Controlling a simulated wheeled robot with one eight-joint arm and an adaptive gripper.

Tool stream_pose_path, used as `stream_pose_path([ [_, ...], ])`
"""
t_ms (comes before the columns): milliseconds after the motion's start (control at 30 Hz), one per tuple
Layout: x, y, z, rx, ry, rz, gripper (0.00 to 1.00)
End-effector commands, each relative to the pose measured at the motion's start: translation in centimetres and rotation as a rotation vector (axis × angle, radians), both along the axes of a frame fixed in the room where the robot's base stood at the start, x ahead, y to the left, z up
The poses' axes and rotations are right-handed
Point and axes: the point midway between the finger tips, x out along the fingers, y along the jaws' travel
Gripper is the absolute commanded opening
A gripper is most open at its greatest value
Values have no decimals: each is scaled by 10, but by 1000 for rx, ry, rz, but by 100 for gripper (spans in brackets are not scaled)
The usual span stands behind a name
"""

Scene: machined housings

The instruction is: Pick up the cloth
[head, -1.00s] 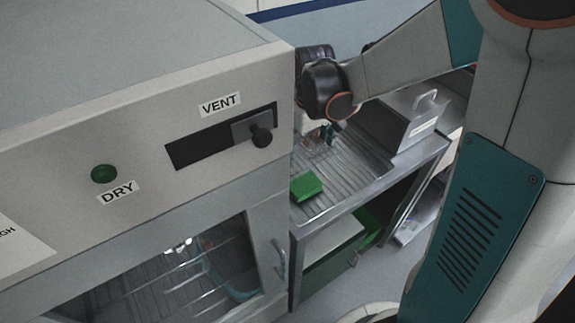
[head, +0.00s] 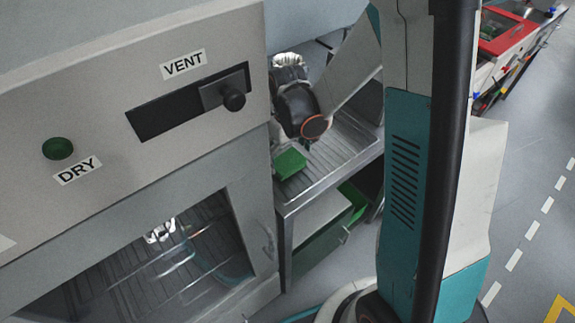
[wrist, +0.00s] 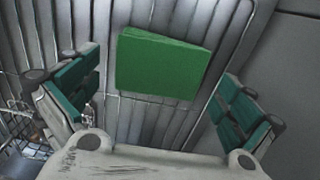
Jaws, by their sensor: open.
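The cloth is a folded green rectangle (head: 289,164) lying on the ribbed metal worktop beside the grey cabinet. In the wrist view the green cloth (wrist: 161,63) lies flat on the ribs, ahead of and between my fingers. My gripper (wrist: 160,100) is open and empty, with one teal-padded finger on each side. The cloth is apart from both fingers. In the head view the gripper's fingers are hidden behind my dark wrist joint, which is above and just right of the cloth.
A large grey cabinet with a VENT slider (head: 233,97) and a green DRY button (head: 58,148) fills the left. Below the worktop (head: 335,165) a green drawer (head: 322,240) stands partly open. A wire rack (wrist: 22,125) is at the wrist view's lower left.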

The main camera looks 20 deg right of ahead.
Motion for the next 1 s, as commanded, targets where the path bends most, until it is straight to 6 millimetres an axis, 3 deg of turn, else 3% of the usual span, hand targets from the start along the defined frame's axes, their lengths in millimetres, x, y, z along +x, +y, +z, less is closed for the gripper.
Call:
stream_pose_path([
  [100, 1, 0, -17, 0, 0, 0, 100],
  [367, 0, 0, -19, 0, 0, 0, 98],
  [533, 0, 0, -19, 0, 0, 0, 61],
  [1000, 0, 0, -14, 0, 0, 0, 61],
])
